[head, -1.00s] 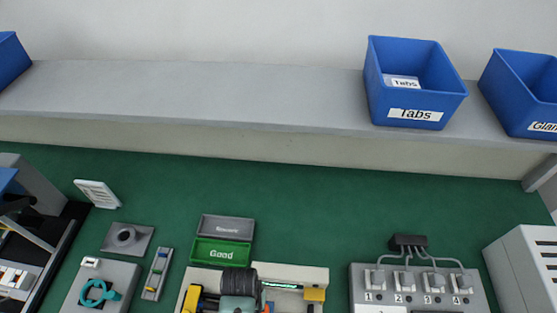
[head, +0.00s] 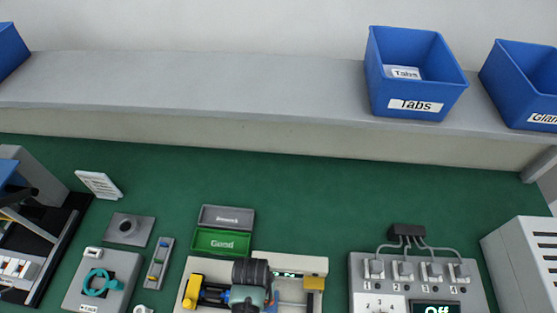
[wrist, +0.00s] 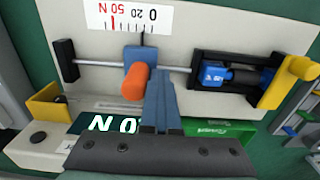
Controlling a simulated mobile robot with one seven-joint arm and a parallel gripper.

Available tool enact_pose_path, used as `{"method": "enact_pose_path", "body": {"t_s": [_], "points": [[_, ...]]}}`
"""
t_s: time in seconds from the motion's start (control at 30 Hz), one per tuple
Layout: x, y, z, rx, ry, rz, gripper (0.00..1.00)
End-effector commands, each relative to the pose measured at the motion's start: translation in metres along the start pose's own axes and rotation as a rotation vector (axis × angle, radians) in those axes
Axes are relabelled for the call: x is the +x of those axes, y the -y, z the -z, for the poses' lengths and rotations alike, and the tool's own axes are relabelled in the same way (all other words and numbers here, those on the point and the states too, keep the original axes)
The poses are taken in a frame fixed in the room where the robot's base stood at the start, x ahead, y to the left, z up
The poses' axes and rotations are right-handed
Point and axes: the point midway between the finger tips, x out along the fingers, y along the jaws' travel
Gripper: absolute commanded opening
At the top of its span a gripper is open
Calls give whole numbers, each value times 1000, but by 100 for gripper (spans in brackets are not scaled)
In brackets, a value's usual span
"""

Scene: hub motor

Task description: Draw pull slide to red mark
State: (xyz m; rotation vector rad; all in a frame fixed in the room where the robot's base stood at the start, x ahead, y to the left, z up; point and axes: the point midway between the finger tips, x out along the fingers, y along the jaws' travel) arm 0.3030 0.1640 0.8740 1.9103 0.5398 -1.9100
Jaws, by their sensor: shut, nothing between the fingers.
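The pull tester (head: 318,264) is at the bottom of the head view, and its pale panel (wrist: 215,100) fills much of the wrist view. A blue slide (wrist: 137,56) with an orange knob (wrist: 134,83) sits on a metal rod. Its black pointer (wrist: 143,40) is near the 0 end of the white scale (wrist: 128,15). The red mark (wrist: 113,22) is left of the pointer, near 50 N. My gripper (wrist: 162,75) is shut and empty, its fingertips close to the right of the knob. I cannot tell whether they touch.
A yellow-ended blue clamp (wrist: 225,76) is on the rod's right. A digital display (wrist: 115,123) is partly hidden by my gripper. Green Good bin (head: 221,242) and grey Rework bin (head: 227,217) stand behind the tester. A switch box (head: 370,285) stands to its right.

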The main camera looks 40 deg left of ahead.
Motion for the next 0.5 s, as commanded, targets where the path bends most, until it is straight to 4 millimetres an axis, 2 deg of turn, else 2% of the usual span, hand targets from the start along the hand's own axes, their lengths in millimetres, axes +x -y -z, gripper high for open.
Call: {"method": "enact_pose_path", "body": {"t_s": [0.5], "points": [[0, -12, 0, 4, 1, -3, 0]]}}
